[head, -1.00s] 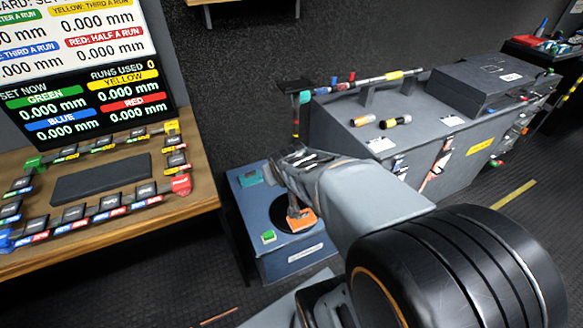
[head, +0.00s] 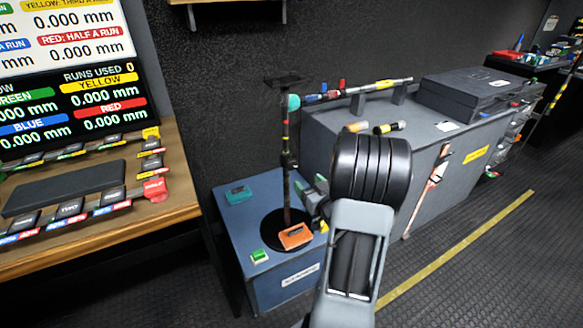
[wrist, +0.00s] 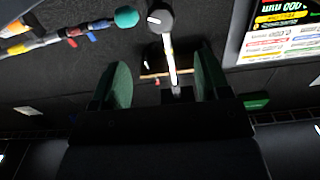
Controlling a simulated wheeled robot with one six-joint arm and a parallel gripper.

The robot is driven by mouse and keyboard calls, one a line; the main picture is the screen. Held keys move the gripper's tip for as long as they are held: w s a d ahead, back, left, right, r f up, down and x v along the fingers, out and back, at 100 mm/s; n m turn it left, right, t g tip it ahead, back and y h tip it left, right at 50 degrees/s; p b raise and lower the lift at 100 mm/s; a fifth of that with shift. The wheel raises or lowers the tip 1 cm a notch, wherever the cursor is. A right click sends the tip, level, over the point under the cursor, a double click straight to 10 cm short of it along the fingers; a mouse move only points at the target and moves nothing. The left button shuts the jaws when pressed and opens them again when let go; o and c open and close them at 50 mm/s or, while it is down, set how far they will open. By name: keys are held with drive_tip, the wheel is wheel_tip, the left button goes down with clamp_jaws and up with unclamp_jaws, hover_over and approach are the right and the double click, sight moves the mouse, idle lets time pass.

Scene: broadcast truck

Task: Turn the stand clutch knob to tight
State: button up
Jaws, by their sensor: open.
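The stand is a thin dark upright rod (head: 286,150) on a round black base, topped by a flat black piece. In the wrist view, a round dark knob with a white mark (wrist: 160,18) sits at the end of the pale rod (wrist: 170,62). I take it for the clutch knob; I cannot make out its setting. My gripper (head: 311,188) is open just right of the stand's lower part. In the wrist view, its green fingers (wrist: 164,62) stand either side of the rod's line, with the knob beyond them. I cannot tell whether they touch the rod.
The stand's blue box (head: 215,225) carries an orange block (head: 296,236), a green block (head: 260,256) and a teal block (head: 238,195). A banded pole with a teal ball (head: 293,102) lies near the stand's top. A grey case (head: 420,130) stands right, a wooden desk (head: 180,190) left.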

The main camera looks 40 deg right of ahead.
sight(293, 166)
drive_tip(key=w, duration=0.4)
drive_tip(key=w+d, duration=0.1)
drive_tip(key=w, duration=0.6)
drive_tip(key=shift+w+d, duration=0.25)
drive_tip(key=shift+w, duration=0.1)
drive_tip(key=shift+c, duration=0.2)
